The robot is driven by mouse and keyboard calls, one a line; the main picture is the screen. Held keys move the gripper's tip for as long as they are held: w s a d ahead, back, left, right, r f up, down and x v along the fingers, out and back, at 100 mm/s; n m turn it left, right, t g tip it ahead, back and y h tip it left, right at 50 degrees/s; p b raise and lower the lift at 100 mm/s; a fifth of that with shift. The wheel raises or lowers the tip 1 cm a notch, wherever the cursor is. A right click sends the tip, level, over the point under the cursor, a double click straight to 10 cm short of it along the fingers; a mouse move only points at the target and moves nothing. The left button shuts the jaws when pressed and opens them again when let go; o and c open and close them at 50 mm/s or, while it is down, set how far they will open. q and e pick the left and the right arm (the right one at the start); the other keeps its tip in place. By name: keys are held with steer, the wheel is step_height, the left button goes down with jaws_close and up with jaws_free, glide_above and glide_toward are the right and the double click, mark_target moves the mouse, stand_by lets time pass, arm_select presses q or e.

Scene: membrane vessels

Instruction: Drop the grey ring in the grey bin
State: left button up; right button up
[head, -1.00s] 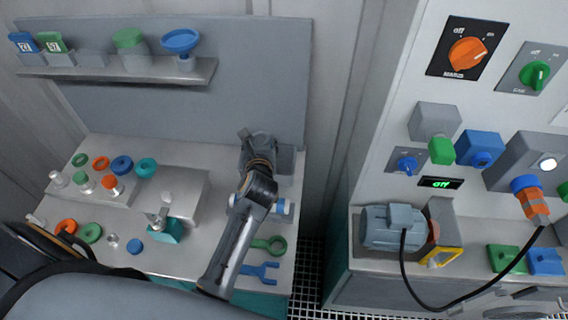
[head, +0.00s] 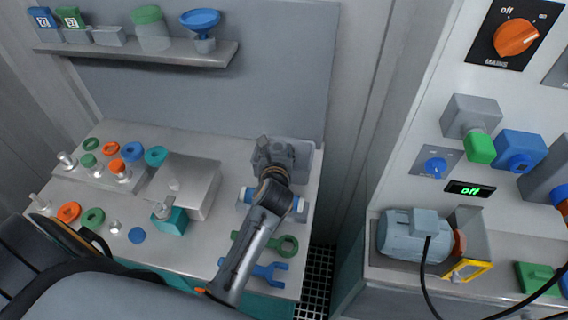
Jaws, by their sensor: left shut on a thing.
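My left gripper (head: 267,147) is at the back right corner of the left bench, seen from above and behind. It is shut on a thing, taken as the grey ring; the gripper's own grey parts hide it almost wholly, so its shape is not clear. The grey bin (head: 303,158) stands against the back panel there. The gripper overlaps the bin's left and middle part in the head view; I cannot tell its height over the bin. My right gripper is not in view.
Green, orange, blue and teal (head: 155,156) rings lie at the back left of the bench. A metal block (head: 192,185) stands in the middle. Green and blue wrenches (head: 284,245) lie near my arm. A shelf (head: 190,56) hangs above. A motor (head: 408,236) stands on the right bench.

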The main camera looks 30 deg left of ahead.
arm_select(q)
steer(key=o, duration=0.9)
steer(key=shift+s+d+r, duration=0.1)
steer(key=shift+s+d, duration=0.05)
steer(key=shift+s, duration=0.05)
steer(key=v, duration=0.7)
